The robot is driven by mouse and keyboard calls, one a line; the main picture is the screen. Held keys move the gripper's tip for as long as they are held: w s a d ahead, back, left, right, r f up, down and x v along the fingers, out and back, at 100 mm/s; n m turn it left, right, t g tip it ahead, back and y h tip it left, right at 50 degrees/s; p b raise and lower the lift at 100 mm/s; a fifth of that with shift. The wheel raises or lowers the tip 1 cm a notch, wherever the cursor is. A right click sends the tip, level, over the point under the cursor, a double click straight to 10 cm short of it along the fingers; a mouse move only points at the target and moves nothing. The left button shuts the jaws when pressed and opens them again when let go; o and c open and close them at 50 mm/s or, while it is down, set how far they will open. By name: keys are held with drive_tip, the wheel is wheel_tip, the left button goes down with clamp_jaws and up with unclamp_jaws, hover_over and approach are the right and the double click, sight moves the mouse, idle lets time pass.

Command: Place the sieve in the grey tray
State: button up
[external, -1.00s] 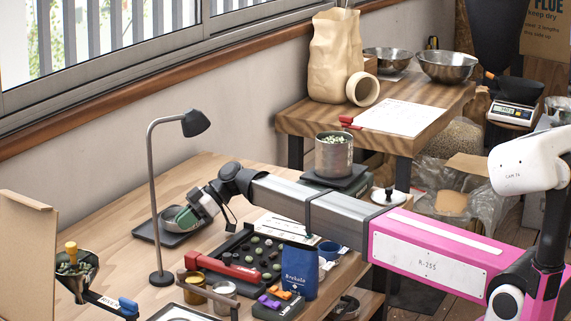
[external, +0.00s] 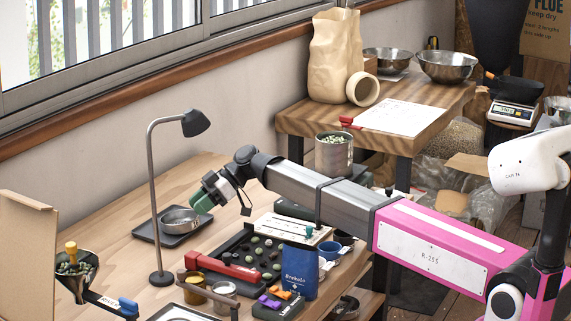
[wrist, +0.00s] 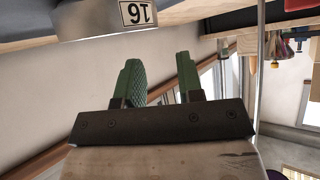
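The sieve (external: 181,221) is a shallow round metal pan. It sits inside the flat dark grey tray (external: 146,234) on the wooden table, near the lamp. My gripper (external: 201,201) is just above and to the right of the sieve, apart from it, with green fingers. In the wrist view the fingers of my gripper (wrist: 160,78) stand apart with nothing between them. At the top of that view is a metal side with an upside-down 16 label, which looks like the sieve (wrist: 88,22); most of it is cut off.
A black sorting tray (external: 232,243) with green beans, a blue bag (external: 299,274) and tins (external: 195,288) crowd the front. The table behind the grey tray is clear.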

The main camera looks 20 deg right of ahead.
drive_tip(key=v, duration=0.6)
drive_tip(key=shift+d+r, duration=0.2)
drive_tip(key=shift+d, duration=0.1)
